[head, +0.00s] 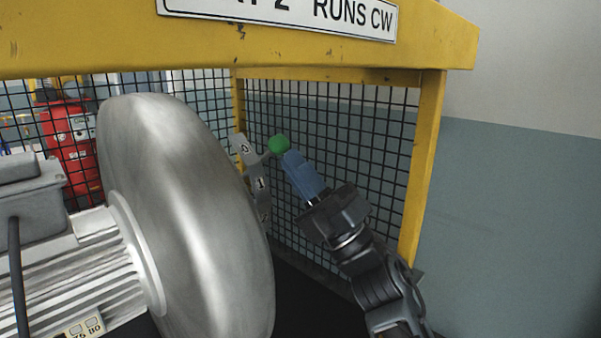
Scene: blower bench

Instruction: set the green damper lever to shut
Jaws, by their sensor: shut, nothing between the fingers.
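The damper lever ends in a round green knob (279,146). Its short grey arm meets a grey marked plate (261,184) between the marks "0" and "1". A further mark lower on the plate is partly hidden by the silver fan housing, so I cannot read it. My gripper (289,157) has blue fingers, shut and empty. Their tips are at the lower right side of the green knob, touching it or very close; I cannot tell which.
A large silver round housing (190,210) with a grey motor (70,270) fills the left. A yellow frame (425,170) with black mesh (340,150) surrounds the space, and its top beam carries a sign (300,12) reading "RUNS CW". A red machine (68,140) stands behind the mesh.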

